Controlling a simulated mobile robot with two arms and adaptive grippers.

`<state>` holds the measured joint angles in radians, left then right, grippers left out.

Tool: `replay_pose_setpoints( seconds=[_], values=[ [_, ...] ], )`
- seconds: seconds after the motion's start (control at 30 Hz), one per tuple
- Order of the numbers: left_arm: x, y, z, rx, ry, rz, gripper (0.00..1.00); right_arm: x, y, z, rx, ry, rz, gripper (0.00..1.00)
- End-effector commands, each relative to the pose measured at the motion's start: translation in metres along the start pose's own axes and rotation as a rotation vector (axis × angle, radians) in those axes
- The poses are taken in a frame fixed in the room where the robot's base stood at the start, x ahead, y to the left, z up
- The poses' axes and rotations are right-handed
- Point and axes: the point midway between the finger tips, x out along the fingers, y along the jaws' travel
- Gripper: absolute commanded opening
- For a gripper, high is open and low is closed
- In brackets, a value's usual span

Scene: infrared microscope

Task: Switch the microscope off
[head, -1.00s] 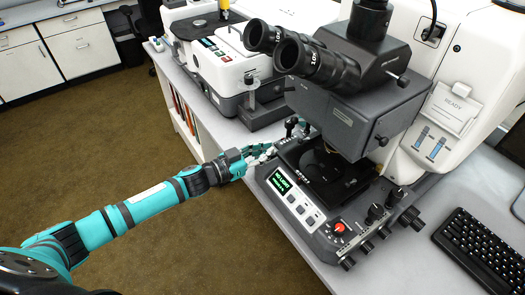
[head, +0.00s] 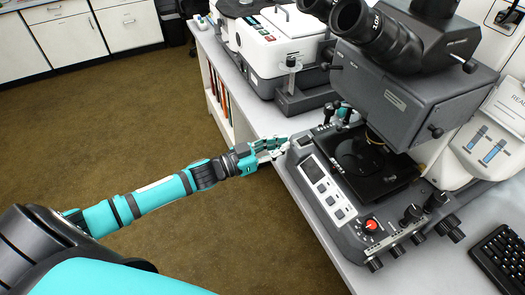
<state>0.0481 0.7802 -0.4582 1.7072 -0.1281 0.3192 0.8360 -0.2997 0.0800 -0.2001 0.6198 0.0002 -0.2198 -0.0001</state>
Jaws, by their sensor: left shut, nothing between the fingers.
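The microscope (head: 405,100) stands on the bench at the right, with dark eyepieces over a black stage (head: 365,165). Its control base has a small display (head: 313,170), which looks dark, with several buttons below it and a red knob (head: 371,226) near the front. My left gripper (head: 284,143) is shut and empty at the left rim of the base, by its back left corner. I cannot tell whether the fingertips touch the base. My right gripper is not in view.
A white instrument (head: 265,45) stands on the bench behind, left of the microscope. A keyboard (head: 503,250) lies at the right. The bench edge (head: 300,200) runs along the left of the base, with open floor beyond it. White cabinets (head: 60,45) stand at the back left.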

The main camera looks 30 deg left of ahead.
Motion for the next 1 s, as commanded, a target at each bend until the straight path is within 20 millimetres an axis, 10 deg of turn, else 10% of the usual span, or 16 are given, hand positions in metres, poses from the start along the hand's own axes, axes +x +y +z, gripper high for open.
replay_pose_setpoints(
  seconds=[0.33,1.0],
  values=[
    [-0.061,0.0,0.001,0.0,-0.001,0.0,0.0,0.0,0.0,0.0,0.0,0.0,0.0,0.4],
    [-0.068,-0.001,0.002,-0.001,0.0,-0.002,0.0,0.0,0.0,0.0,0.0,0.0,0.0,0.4]
  ],
)
